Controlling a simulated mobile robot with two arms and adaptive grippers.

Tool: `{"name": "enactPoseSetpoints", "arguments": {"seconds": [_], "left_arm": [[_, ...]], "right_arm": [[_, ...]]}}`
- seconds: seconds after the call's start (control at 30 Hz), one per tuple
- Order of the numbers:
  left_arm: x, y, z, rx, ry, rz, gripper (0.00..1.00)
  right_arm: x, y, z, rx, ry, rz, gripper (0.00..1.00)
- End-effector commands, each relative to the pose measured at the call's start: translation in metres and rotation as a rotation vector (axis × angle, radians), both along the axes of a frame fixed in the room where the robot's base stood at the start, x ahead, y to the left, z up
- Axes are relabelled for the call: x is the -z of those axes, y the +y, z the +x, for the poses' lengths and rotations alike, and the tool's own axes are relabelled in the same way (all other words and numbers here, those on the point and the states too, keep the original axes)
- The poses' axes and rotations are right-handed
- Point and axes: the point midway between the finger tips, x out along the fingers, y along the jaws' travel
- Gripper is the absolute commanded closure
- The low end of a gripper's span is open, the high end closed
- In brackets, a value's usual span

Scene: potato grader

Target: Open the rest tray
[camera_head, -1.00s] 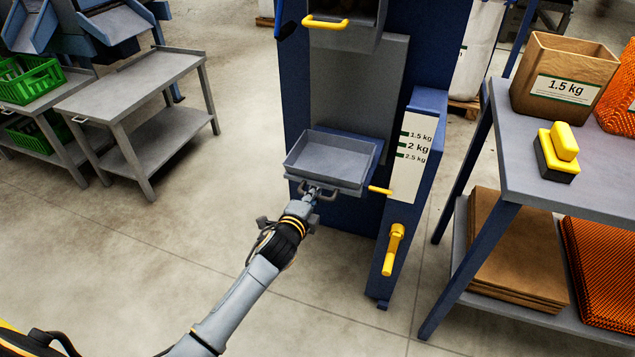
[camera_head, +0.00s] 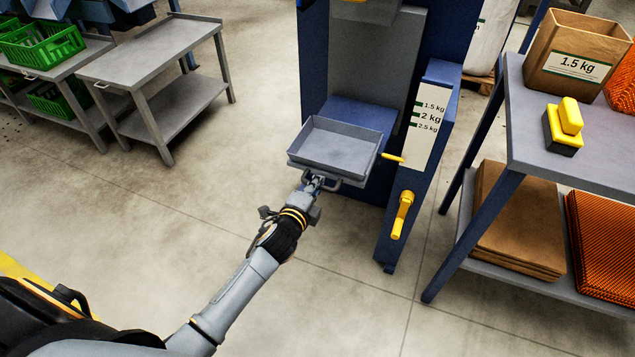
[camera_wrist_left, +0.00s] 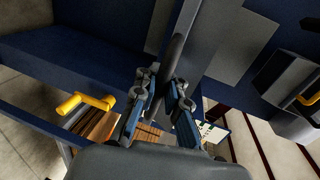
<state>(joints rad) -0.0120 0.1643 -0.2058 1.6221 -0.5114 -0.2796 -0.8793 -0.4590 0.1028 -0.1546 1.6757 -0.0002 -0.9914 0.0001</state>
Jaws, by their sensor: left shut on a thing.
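The rest tray is a shallow, empty grey tray (camera_head: 338,147) at the front of the blue machine. It stands out toward me, with a stretch of blue shelf (camera_head: 352,112) bare behind it. A grey bar handle (camera_head: 345,184) is on its front. My left gripper (camera_head: 313,183) is shut on this handle, its arm reaching up from the lower left. In the left wrist view the two fingers (camera_wrist_left: 160,100) close around a dark bar (camera_wrist_left: 177,50). The exact contact is partly hidden by the fingers. My right gripper is not in view.
A yellow lever (camera_head: 401,214) and a small yellow handle (camera_head: 393,158) are right of the tray, by the weight scale (camera_head: 425,125). A table (camera_head: 550,165) with a paper bag (camera_head: 575,50) stands at the right.

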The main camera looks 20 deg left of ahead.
Motion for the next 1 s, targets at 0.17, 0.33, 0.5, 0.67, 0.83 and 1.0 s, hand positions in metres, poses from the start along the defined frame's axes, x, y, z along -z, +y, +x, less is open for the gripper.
{"name": "enactPoseSetpoints", "arguments": {"seconds": [0.17, 0.33, 0.5, 0.67, 0.83, 1.0], "left_arm": [[-0.001, 0.000, 0.001, 0.000, -0.003, 0.000, 0.79], [-0.001, 0.000, 0.001, 0.000, -0.002, 0.000, 0.66], [-0.001, 0.000, 0.000, 0.000, -0.001, 0.000, 0.66], [-0.001, 0.001, -0.009, 0.000, 0.000, 0.000, 0.66], [-0.007, 0.002, -0.038, 0.001, 0.001, 0.000, 0.66], [-0.015, 0.003, -0.075, -0.001, 0.002, 0.000, 0.66]], "right_arm": [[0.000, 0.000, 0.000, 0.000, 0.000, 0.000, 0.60], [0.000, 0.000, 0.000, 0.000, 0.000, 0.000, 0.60], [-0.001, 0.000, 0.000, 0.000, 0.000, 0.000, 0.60], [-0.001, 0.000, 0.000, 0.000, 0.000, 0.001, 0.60], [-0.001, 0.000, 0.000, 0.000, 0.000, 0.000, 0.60], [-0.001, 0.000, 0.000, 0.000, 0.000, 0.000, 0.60]]}}
